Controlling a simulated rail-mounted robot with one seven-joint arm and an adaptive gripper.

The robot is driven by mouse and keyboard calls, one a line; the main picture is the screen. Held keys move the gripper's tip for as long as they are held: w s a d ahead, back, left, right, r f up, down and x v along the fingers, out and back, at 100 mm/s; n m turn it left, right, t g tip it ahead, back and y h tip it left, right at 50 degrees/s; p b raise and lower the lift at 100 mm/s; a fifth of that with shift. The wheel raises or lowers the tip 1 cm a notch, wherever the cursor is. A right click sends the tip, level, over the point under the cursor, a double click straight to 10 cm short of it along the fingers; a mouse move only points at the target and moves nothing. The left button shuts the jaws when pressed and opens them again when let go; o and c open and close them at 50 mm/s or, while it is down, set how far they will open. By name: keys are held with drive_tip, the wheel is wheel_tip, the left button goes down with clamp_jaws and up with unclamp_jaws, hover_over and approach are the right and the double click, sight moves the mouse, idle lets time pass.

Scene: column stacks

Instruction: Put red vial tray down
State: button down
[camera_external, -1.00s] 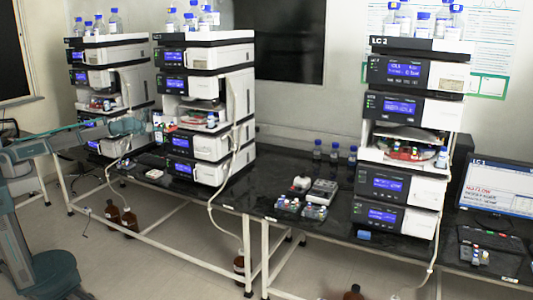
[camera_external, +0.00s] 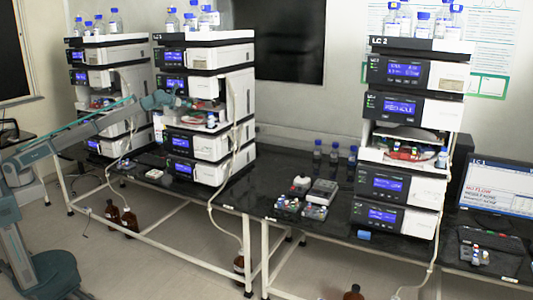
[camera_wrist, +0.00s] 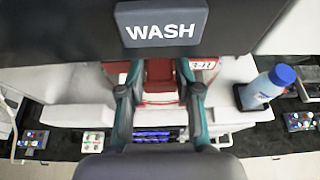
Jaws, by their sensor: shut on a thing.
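The red vial tray (camera_wrist: 160,73) shows in the wrist view between my gripper's teal fingers (camera_wrist: 158,88). My gripper is shut on it. The tray's far part is hidden under a dark overhang, so I cannot tell whether it touches a surface below. In the external view my gripper (camera_external: 184,101) is at the open bay of the middle instrument stack (camera_external: 207,88). The tray cannot be made out clearly there.
A dark panel with a "WASH" plate (camera_wrist: 160,24) fills the top of the wrist view. A blue-capped bottle (camera_wrist: 265,88) stands right of the fingers. Another stack (camera_external: 112,78) is close on the left. A grey device (camera_external: 320,191) lies on the black bench.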

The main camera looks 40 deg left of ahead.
wheel_tip(320, 180, down, 9)
drive_tip(key=shift+p, duration=0.9)
drive_tip(key=shift+f, duration=0.15)
drive_tip(key=c, duration=0.8)
unclamp_jaws()
drive_tip(key=b+v, duration=0.2)
drive_tip(key=v, duration=1)
